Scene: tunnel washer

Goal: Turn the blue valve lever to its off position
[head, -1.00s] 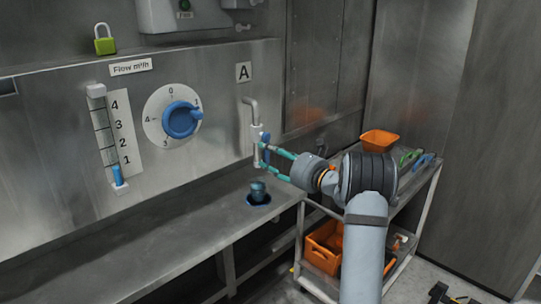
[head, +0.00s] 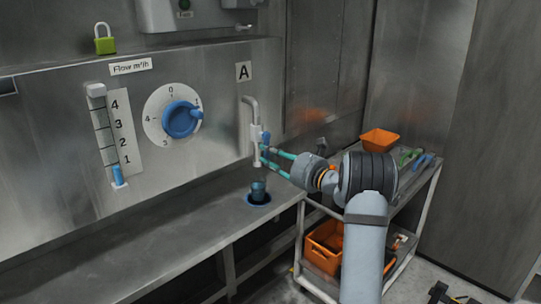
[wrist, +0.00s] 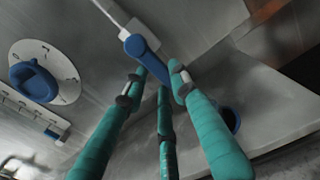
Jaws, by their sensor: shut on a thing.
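The blue valve lever (wrist: 145,52) is on a white tap body below a bent pipe (head: 251,105) under the "A" sign. In the wrist view its round hub is at the top and its arm runs down between my gripper's fingers. In the head view only a small blue part of the lever (head: 266,137) shows beside the tap. My gripper (head: 263,154) has teal fingers and is at the tap. It is shut on the lever; the wrist view shows the fingertips (wrist: 156,82) on either side of the lever arm.
A blue dial (head: 180,119) and a flow gauge (head: 118,175) are on the wall panel to the left. A cart with orange bins (head: 380,140) stands at the right.

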